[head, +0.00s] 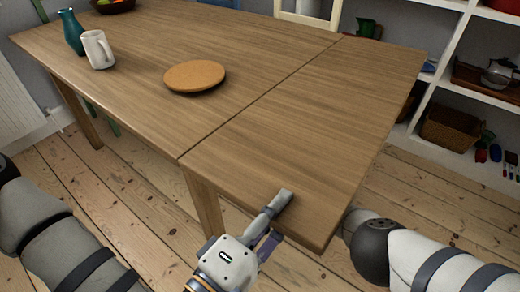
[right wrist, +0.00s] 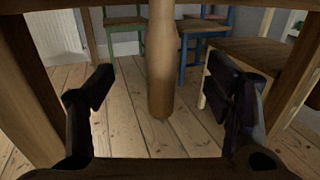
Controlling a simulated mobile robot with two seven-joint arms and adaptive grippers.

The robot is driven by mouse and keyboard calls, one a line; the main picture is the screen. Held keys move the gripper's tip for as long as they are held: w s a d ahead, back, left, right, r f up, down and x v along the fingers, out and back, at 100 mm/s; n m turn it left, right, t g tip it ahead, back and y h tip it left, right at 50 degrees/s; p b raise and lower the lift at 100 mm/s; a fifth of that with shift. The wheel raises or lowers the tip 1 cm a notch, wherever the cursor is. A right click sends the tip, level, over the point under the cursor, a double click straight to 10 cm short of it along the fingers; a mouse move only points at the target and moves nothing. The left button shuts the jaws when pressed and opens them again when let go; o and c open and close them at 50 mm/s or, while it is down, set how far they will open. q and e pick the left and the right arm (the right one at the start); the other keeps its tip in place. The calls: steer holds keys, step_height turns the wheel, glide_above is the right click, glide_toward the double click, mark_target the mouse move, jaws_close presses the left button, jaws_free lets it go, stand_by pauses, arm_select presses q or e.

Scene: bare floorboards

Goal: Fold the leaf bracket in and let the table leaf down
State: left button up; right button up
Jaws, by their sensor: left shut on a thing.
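The wooden table (head: 150,45) stands with its leaf (head: 320,110) up, level with the top; a seam divides them. My left gripper (head: 272,212) is shut on the leaf's front edge, one finger on top. My right gripper is hidden under the leaf in the head view. In the right wrist view my right gripper (right wrist: 165,105) is open, its dark fingers wide apart. A round upright wooden bar (right wrist: 162,65) shows between and beyond the fingers, touching neither. I cannot tell whether it is the leaf bracket or a leg.
On the fixed top are a round cork mat (head: 195,76), a white jug (head: 98,50), a teal vase (head: 72,32) and a fruit bowl (head: 113,5). A white shelf (head: 437,75) stands right. Chairs (right wrist: 205,30) stand beyond, under the table. The leaf's top is bare.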

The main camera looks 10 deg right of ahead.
steer(key=o, duration=0.4)
